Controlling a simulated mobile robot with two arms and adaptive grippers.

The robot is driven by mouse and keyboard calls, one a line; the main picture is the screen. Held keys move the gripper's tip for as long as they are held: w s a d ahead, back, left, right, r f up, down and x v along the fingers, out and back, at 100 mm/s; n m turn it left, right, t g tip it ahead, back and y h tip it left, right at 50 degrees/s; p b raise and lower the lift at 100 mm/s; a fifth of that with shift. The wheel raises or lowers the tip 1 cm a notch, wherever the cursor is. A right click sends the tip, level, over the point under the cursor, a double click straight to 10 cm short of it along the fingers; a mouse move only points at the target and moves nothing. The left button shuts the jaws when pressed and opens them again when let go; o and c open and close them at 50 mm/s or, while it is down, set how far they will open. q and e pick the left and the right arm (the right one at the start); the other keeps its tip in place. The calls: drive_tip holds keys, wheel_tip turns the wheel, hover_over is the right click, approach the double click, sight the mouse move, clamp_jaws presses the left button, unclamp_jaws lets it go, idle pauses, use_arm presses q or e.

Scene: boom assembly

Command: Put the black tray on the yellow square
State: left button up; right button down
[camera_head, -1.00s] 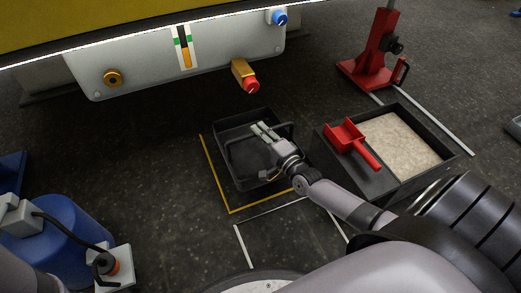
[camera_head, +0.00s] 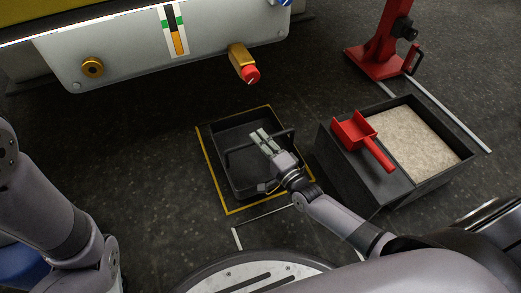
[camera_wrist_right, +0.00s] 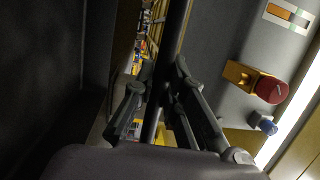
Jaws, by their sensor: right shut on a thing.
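The black tray (camera_head: 240,183) is a shallow open box with a bar handle across it. In the head view it appears inside the yellow square outline (camera_head: 208,168), with yellow showing on its sides. I cannot tell whether it touches the floor. My right gripper (camera_head: 262,140) reaches over the tray from the lower right and is shut on its handle. In the right wrist view the dark handle bar (camera_wrist_right: 172,50) runs between the fingers (camera_wrist_right: 165,100). My left arm shows at the left edge of the head view, but its gripper is out of sight.
A black box (camera_head: 352,177) with pale granules (camera_head: 408,142) and a red scoop (camera_head: 360,137) stands close to the tray's right. A red stand (camera_head: 382,50) is behind it. A grey panel with a red knob (camera_head: 251,75) overhangs the back. Floor left of the square is clear.

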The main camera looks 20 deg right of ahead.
wheel_tip(320, 180, down, 3)
drive_tip(key=shift+f+b, duration=0.15)
drive_tip(key=shift+b, duration=1.05)
drive_tip(key=c, duration=1.6)
unclamp_jaws()
drive_tip(key=shift+c, duration=0.2)
drive_tip(key=shift+s, duration=0.1)
